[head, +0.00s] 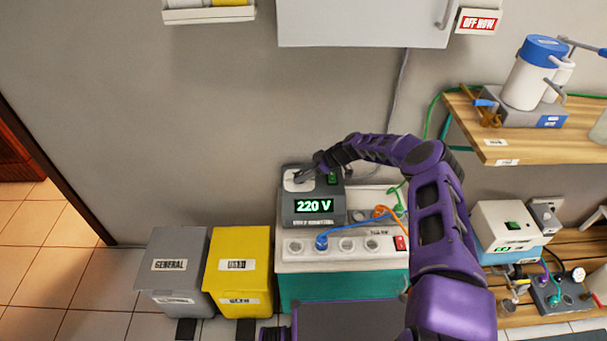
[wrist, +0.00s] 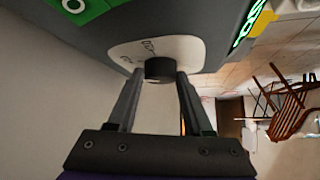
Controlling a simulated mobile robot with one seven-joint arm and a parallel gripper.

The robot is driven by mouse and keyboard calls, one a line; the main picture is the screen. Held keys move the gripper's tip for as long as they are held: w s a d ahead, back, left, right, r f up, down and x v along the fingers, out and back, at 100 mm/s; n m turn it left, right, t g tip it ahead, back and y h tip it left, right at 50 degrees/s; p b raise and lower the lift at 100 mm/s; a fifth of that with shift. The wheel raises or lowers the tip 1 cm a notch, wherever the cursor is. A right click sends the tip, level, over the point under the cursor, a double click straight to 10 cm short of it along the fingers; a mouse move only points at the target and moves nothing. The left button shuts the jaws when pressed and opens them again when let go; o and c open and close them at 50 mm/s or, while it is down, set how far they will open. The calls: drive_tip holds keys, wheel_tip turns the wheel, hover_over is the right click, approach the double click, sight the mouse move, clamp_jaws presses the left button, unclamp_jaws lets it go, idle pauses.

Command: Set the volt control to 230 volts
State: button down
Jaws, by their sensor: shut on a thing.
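The volt control is a dark round knob (wrist: 159,69) on a pale plate (wrist: 180,50) with markings, best seen in the wrist view. It belongs to a dark grey unit (head: 318,218) whose green display (head: 313,206) reads 220 V in the head view. My gripper (wrist: 160,82) is shut on the knob, with one finger on each side of it. In the head view my gripper (head: 305,175) reaches the unit's top left from the right and hides the knob.
A green switch (head: 332,179) sits right of the pale plate. Below the unit are a socket strip (head: 335,260) with blue and orange cables and a red switch (head: 401,243). Grey (head: 178,250) and yellow (head: 238,253) bins stand at left. A wooden shelf (head: 535,145) is at right.

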drive_tip(key=shift+s, duration=0.1)
drive_tip(key=shift+s+r+m+t+h+p, duration=0.15)
drive_tip(key=shift+m+t+h+p, duration=0.25)
drive_tip(key=shift+m+t, duration=0.5)
drive_tip(key=m, duration=0.1)
drive_tip(key=m+t, duration=0.1)
drive_tip(key=shift+s+a+m+h, duration=0.15)
drive_tip(key=shift+m+h, duration=0.25)
drive_tip(key=m+t+h, duration=0.1)
drive_tip(key=m, duration=0.2)
drive_tip(key=m+t+h, duration=0.1)
drive_tip(key=shift+s+a+t+h, duration=0.15)
drive_tip(key=shift+a+t+h, duration=0.1)
drive_tip(key=shift+t+h, duration=0.05)
drive_tip(key=shift+a+m+t+h+p, duration=0.1)
drive_tip(key=shift+m+t+h+p, duration=0.3)
drive_tip(key=shift+m+h, duration=0.9)
drive_tip(key=shift+m, duration=0.4)
drive_tip(key=shift+c, duration=1.6)
unclamp_jaws()
